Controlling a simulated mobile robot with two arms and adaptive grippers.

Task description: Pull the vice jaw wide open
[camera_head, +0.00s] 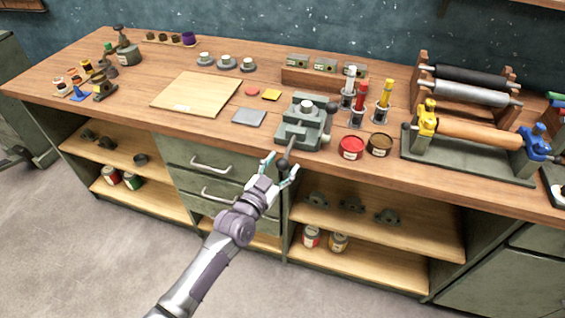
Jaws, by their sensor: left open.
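A grey-green vice (303,122) stands on the workbench (185,124) near its front edge. Its screw handle, with a dark round knob (282,163), sticks out over the front edge toward me. My left gripper (281,168) is open, with its fingers on either side of the knob. I cannot tell whether the fingers touch it. The gap between the vice jaws is hard to make out from here. My right gripper is not in view.
A red tin (351,148) and a brown tin (379,145) stand right of the vice. Colored upright tools (360,100) stand behind them. A roller press (470,145) fills the right. A wooden board (196,93) and a grey plate (249,117) lie left.

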